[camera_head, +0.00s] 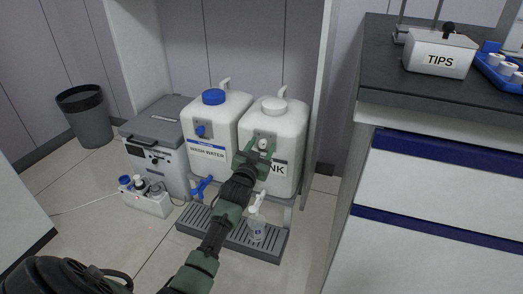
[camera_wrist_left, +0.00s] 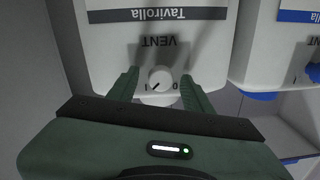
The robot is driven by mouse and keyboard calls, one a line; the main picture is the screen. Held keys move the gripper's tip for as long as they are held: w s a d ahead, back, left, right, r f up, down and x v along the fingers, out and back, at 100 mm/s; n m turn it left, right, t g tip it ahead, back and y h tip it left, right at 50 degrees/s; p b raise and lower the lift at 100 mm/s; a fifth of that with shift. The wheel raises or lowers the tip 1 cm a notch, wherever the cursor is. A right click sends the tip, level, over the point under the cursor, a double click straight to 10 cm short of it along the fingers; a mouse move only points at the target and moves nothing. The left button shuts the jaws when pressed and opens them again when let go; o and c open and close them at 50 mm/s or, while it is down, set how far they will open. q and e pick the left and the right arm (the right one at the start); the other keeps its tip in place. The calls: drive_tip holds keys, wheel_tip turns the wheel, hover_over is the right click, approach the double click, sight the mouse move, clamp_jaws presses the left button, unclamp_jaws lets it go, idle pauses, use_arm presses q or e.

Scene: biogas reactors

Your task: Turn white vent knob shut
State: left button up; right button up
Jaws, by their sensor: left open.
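The white vent knob (camera_wrist_left: 159,78) sits on the front of a white tank (camera_head: 289,122) with a white cap. In the left wrist view it appears upside down under the word VENT, with a dark pointer line angled toward the "I" mark, away from the "0". My left gripper (camera_head: 258,147) is open at the tank's front. In the wrist view its green fingers (camera_wrist_left: 160,88) stand on both sides of the knob, with gaps visible. The head view shows the knob (camera_head: 263,143) small at the fingertips. The arm hides part of the tank's label. My right gripper is out of view.
A wash-water tank (camera_head: 222,110) with a blue cap and blue vent knob stands close to the left. A cabinet with a dark counter (camera_head: 378,75) stands right; a bin (camera_head: 87,118) stands far left.

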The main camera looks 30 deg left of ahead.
use_arm(q)
drive_tip(key=shift+c, duration=0.2)
clamp_jaws()
